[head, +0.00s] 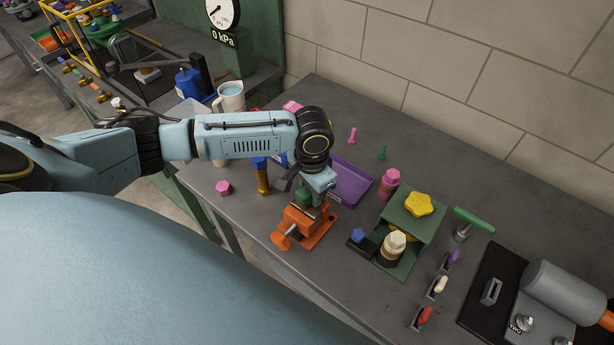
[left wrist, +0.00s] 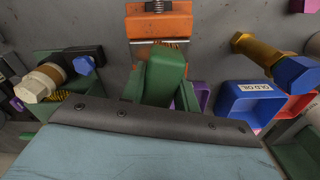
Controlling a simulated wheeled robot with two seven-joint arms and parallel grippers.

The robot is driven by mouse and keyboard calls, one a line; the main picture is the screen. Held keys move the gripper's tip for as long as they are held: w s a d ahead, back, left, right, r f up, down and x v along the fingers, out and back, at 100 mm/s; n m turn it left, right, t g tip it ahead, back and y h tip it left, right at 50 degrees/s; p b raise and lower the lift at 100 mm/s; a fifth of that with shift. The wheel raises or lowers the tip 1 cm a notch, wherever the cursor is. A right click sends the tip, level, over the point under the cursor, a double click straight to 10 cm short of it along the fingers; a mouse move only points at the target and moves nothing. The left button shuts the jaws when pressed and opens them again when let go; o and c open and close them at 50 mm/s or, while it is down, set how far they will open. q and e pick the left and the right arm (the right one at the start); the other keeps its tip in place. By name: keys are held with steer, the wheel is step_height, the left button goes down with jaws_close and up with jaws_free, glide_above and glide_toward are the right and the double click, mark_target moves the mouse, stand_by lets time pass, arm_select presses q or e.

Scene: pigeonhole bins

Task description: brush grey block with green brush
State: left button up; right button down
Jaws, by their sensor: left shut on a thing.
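An orange vise (head: 315,232) stands on the grey bench; it also shows at the top of the left wrist view (left wrist: 158,24). My left gripper (head: 314,198) is shut on the green brush (head: 304,196), just above and behind the vise. In the left wrist view the green brush (left wrist: 165,76) points toward the vise, with tan bristles at its far end, close to the vise's jaws. I cannot tell whether the bristles touch anything. The grey block is not clearly visible; the brush and gripper cover much of the vise. My right gripper is not in view.
A purple tray (head: 352,182) lies behind the vise. A brass bolt with a blue head (head: 263,182) stands to the left.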

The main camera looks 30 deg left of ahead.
arm_select(q)
steer(key=shift+s+d+r+p, duration=0.1)
steer(key=shift+s+d+p, duration=0.15)
steer(key=shift+d+p, duration=0.05)
steer(key=shift+s+a+r+p, duration=0.1)
steer(key=shift+s+p, duration=0.65)
steer(key=shift+p, duration=0.05)
steer(key=shift+s+a, duration=0.1)
steer(key=shift+s, duration=0.95)
steer(key=shift+f, duration=0.25)
steer(key=shift+w, duration=1.95)
steer(key=shift+r, duration=3.1)
